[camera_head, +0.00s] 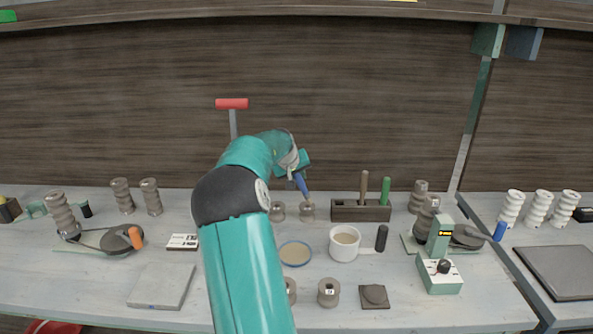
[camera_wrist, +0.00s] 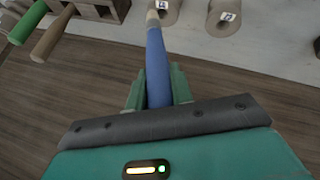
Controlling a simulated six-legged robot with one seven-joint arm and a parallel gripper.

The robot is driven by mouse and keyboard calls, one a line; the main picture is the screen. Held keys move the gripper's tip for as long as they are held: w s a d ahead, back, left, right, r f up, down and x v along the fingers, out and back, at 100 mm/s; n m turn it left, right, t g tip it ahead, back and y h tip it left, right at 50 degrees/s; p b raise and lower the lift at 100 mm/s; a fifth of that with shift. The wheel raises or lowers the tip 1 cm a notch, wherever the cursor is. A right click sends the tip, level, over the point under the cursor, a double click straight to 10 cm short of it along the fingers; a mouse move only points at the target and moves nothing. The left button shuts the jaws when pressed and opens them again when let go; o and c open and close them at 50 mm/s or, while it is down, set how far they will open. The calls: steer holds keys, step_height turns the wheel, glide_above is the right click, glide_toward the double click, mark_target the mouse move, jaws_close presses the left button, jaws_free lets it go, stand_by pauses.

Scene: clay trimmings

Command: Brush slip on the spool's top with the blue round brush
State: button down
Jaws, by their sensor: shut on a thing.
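My gripper (camera_head: 299,172) is shut on the blue round brush (camera_head: 301,185), which hangs tilted with its tip downward. In the wrist view the fingers of my gripper (camera_wrist: 158,88) close on its blue handle (camera_wrist: 157,62), and the pale tip end points away. The tip end is just over or beside a grey-brown spool (camera_head: 308,213); I cannot tell whether they touch. A similar spool (camera_head: 277,213) stands to its left. Both show labels in the wrist view, the nearer (camera_wrist: 168,12) beside the tip. A white cup (camera_head: 344,252) holds tan slip. Which spool is meant is not clear.
A dark rack (camera_head: 345,212) with brown and green handles stands right of the spools. A blue-rimmed dish (camera_head: 295,264), a front spool (camera_head: 328,294), a dark upright cylinder (camera_head: 381,238) and a green-based device (camera_head: 440,275) are nearby. My arm hides part of the table's middle left.

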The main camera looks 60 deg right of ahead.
steer(key=shift+w+f, duration=0.1)
steer(key=shift+f, duration=0.35)
steer(key=shift+d, duration=1.75)
steer(key=shift+f, duration=0.5)
steer(key=shift+r, duration=0.15)
stand_by(0.3)
